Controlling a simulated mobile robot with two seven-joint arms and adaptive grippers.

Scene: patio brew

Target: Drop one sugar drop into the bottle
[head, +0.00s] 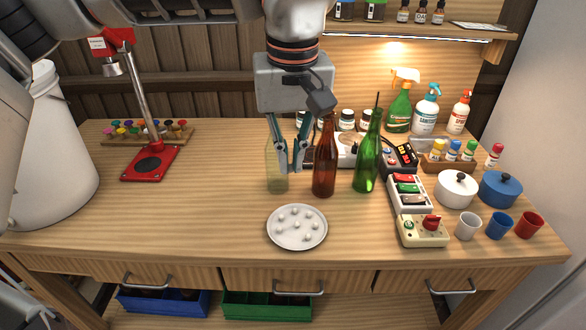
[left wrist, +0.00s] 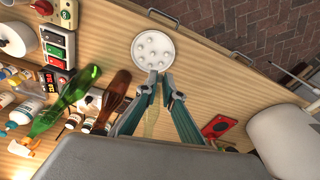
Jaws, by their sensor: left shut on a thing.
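My left gripper (head: 291,171) points down above the table, its fingertips nearly together. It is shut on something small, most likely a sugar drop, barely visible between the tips. A round white plate (head: 297,245) with several white sugar drops (head: 294,211) lies in front of it; the plate also shows in the left wrist view (left wrist: 137,56). A clear, yellowish bottle (head: 276,180) stands behind the fingers, partly hidden by them. A brown bottle (head: 324,170) stands just right of the gripper, a green bottle (head: 367,160) further right. All three are upright. My right gripper is not in view.
A red-based stand (head: 150,163) and a rack of coloured vials (head: 150,134) are at the left. Switch boxes (head: 423,230), pots (head: 457,190), cups (head: 499,226) and spray bottles (head: 400,105) crowd the right. The table is clear left of the plate.

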